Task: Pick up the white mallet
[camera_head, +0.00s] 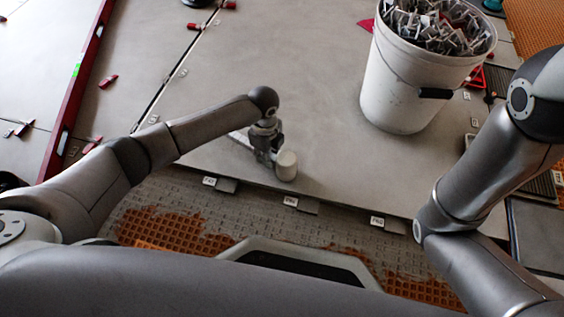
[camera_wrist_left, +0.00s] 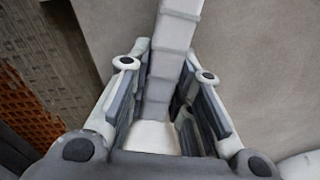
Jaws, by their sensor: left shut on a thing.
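The white mallet (camera_head: 286,165) is on the large grey tile near its front edge, with its pale head to the right of my left gripper (camera_head: 267,153). I cannot tell whether it touches the tile. In the left wrist view the mallet's ribbed pale handle (camera_wrist_left: 173,45) runs between the two fingers of my left gripper (camera_wrist_left: 166,80), which is shut on it. Part of the mallet is hidden by the fingers. My right arm comes in at the right of the head view, but its gripper is not in view.
A white bucket (camera_head: 393,95) full of grey clips stands on the tile at the back right. A long red level (camera_head: 75,85) lies at the left. Several clips (camera_head: 290,202) stick out along the tile's front edge, before grey ribbed mortar (camera_head: 265,218). The middle of the tile is clear.

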